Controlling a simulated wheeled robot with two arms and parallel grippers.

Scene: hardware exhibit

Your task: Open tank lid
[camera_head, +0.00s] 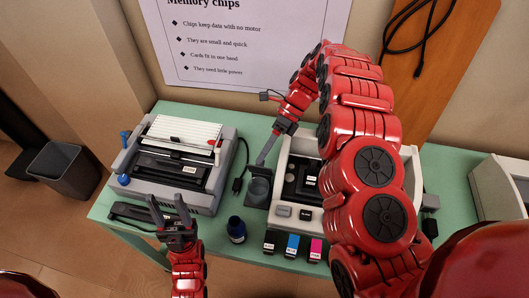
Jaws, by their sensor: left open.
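A dark grey tank-like block (258,193) sits at the left side of the white printer (283,226). My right arm curves over the printer from the right. My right gripper (264,156) points down at the top of this block, its tips at or just above it. Its fingers show edge-on, so their gap is not visible. The lid cannot be made out clearly from the block, and I cannot tell whether the tips touch it. My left gripper (168,208) is open and empty in front of the grey typewriter-like machine (203,190), left of the dark bottle (236,230).
Small ink boxes, including a cyan one (291,247) and a magenta one (316,249), stand along the green table's (215,253) front edge. A black cable (240,170) lies between the machines. A dark bin (62,170) stands left on the floor. My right arm covers much of the printer.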

